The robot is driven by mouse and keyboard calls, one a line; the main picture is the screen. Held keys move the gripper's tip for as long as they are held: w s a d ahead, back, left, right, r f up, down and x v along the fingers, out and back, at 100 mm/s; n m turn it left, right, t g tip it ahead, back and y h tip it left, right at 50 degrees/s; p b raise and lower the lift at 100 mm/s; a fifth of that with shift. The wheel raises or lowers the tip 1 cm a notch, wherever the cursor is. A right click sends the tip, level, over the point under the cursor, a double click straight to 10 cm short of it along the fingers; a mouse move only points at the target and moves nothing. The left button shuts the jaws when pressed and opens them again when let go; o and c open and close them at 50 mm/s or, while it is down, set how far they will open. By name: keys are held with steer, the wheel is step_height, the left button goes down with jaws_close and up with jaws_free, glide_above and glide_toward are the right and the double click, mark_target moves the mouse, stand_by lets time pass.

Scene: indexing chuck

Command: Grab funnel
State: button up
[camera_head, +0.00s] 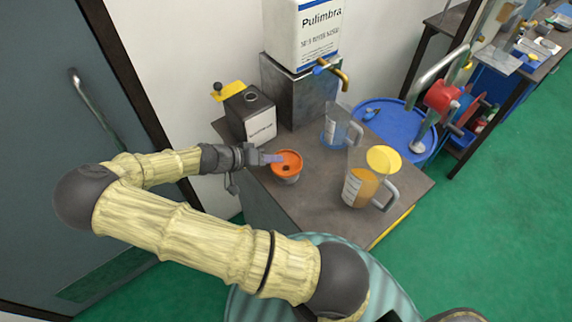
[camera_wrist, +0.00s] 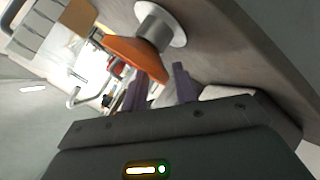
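The orange funnel (camera_head: 287,161) stands on the dark table near its left front edge, with its wide mouth up. I cannot tell whether either finger touches the rim.
A clear jug with orange liquid (camera_head: 362,188) stands to the right of the funnel, and a blue-tinted jug (camera_head: 338,130) behind it. A dark can (camera_head: 248,115) stands behind my wrist. A white container (camera_head: 312,40) sits on a metal stand. A blue drum (camera_head: 400,125) is beyond the table.

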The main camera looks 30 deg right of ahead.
steer(key=shift+d+f, duration=0.3)
steer(key=shift+d, duration=0.2)
steer(key=shift+c, duration=0.4)
jaws_close()
